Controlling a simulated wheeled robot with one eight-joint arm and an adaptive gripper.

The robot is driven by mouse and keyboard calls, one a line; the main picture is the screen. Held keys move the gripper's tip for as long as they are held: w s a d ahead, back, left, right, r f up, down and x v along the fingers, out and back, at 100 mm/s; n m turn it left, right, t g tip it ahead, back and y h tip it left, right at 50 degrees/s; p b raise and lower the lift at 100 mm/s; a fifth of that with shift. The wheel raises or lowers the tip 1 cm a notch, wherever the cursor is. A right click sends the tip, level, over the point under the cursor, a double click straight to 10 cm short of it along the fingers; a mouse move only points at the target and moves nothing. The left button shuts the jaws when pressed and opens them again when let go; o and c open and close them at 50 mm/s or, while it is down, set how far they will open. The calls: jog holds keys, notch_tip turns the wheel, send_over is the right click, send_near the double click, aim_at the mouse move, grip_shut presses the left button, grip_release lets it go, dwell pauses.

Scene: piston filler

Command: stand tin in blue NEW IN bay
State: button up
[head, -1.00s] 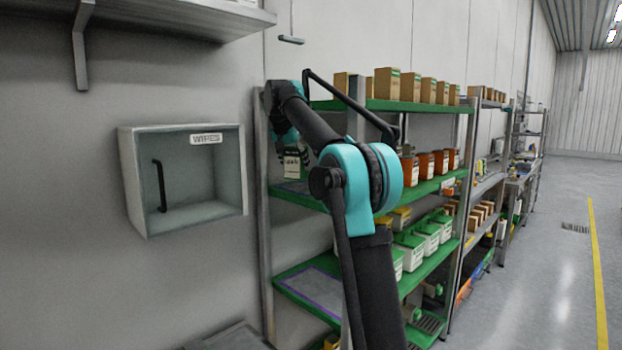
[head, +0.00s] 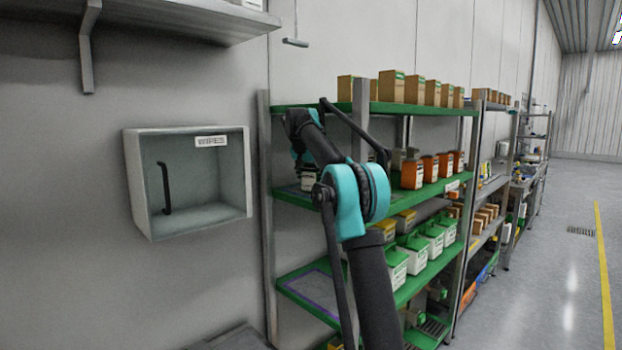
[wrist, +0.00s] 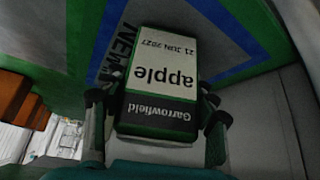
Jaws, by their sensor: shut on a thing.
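The tin (wrist: 163,82), with a white, green and black label reading "Garrowfield apple 21 JUN 2027", sits between the fingers of my gripper (wrist: 157,108), which is shut on it. In the wrist view the blue-outlined bay (wrist: 112,28) with the letters "NEW" lies behind the tin; the tin covers the rest of the lettering. In the head view the tin (head: 307,183) shows low over the left end of the green middle shelf (head: 293,195), partly hidden by my arm. I cannot tell whether its base touches the shelf.
Orange-and-white containers (head: 413,174) stand further right on the same shelf. Cartons (head: 391,87) stand on the shelf above. Green-and-white tubs (head: 412,252) and a purple-outlined bay (head: 318,287) are below. A grey post (head: 266,215) edges the rack at left, beside an open WIPES box (head: 205,215).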

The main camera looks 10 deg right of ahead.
jog(key=o, duration=1.7)
jog(key=shift+s+r, duration=0.1)
jog(key=shift+r, duration=0.1)
jog(key=s+a, duration=0.2)
jog(key=s, duration=0.1)
jog(key=s+a, duration=0.2)
jog(key=s, duration=0.2)
jog(key=s+a, duration=0.2)
jog(key=s, duration=0.1)
jog(key=shift+s+a+r, duration=0.35)
